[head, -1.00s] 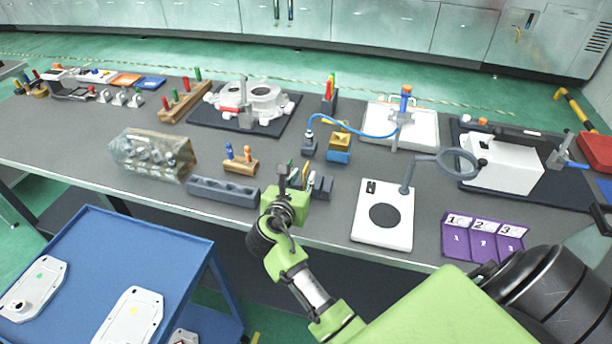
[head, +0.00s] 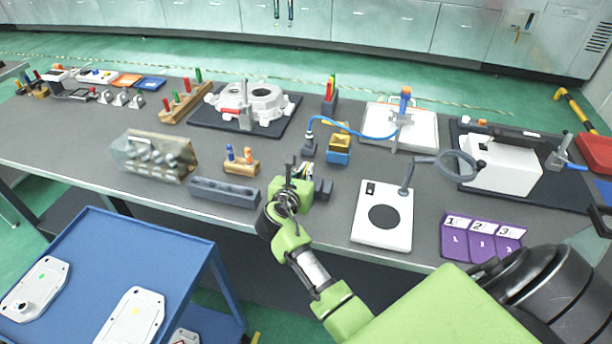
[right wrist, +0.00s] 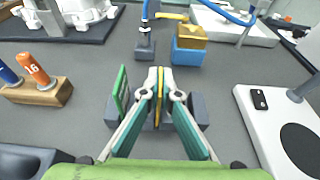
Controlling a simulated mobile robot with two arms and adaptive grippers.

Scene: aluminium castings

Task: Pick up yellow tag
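The yellow tag (right wrist: 159,92) is a thin upright strip between the two fingertips of my right gripper (right wrist: 160,88) in the right wrist view. The fingers have closed together on it from both sides. A dark grey slotted holder (right wrist: 198,110) stands around and below the fingertips. A green tag (right wrist: 121,88) stands upright just left of the fingers. Whether the yellow tag's lower edge is still in its slot is hidden by the fingers. In the head view my right gripper (head: 300,172) is at the holder (head: 324,189) near the table's front edge. My left gripper is not in view.
A wooden block with blue and orange pegs (head: 240,166) stands left of the holder. A yellow-and-blue block (head: 339,150) and a small grey stand (head: 309,147) are behind it. A white plate with a black disc (head: 383,218) lies to the right. A purple numbered board (head: 480,240) is further right.

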